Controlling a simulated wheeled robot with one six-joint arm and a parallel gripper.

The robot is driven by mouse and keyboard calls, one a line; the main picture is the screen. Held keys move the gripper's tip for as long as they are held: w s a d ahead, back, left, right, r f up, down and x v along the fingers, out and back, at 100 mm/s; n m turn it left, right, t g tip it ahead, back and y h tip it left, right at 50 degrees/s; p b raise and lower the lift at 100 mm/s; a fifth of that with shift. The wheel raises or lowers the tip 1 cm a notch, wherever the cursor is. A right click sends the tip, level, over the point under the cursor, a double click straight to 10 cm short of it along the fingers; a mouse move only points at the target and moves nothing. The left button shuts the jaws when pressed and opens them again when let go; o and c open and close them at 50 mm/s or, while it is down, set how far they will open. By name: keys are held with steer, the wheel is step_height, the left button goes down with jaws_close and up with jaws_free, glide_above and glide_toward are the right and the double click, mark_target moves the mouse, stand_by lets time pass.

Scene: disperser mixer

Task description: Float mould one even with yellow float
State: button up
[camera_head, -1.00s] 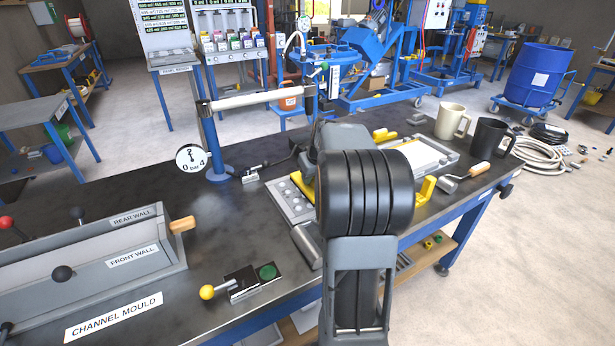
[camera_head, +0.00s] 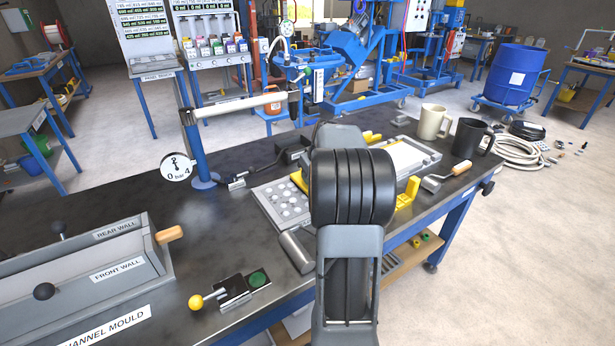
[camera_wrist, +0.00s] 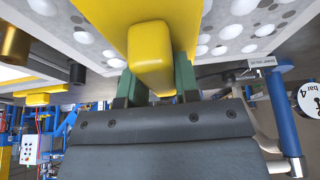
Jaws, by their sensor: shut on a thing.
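My gripper (camera_wrist: 155,85) is shut on the handle of the yellow float (camera_wrist: 152,48) in the wrist view, with a green finger on each side. A grey plate with pale round spots (camera_wrist: 235,30) lies beyond the float; whether they touch I cannot tell. In the camera_head view my arm hides the gripper and most of the float. The same spotted plate (camera_head: 270,207) lies on the bench left of my arm. A tray with a white filling (camera_head: 428,158) lies right of my arm; no label shows which mould is mould one.
A post with a gauge (camera_head: 176,168) rises behind.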

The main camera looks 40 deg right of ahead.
steer(key=shift+s+d+p, duration=0.15)
steer(key=shift+d+p, duration=0.05)
steer(key=shift+d, duration=0.5)
steer(key=shift+s+d+p, duration=0.1)
steer(key=shift+d+p, duration=0.05)
steer(key=shift+d, duration=0.55)
steer(key=shift+w+a+b, duration=0.2)
steer(key=shift+a+b, duration=0.1)
steer(key=shift+a, duration=0.95)
steer(key=shift+w+a+b, duration=0.2)
steer(key=shift+a+b, duration=0.1)
steer(key=shift+a, duration=0.95)
steer(key=shift+r+p, duration=2.35)
steer(key=shift+r, duration=0.75)
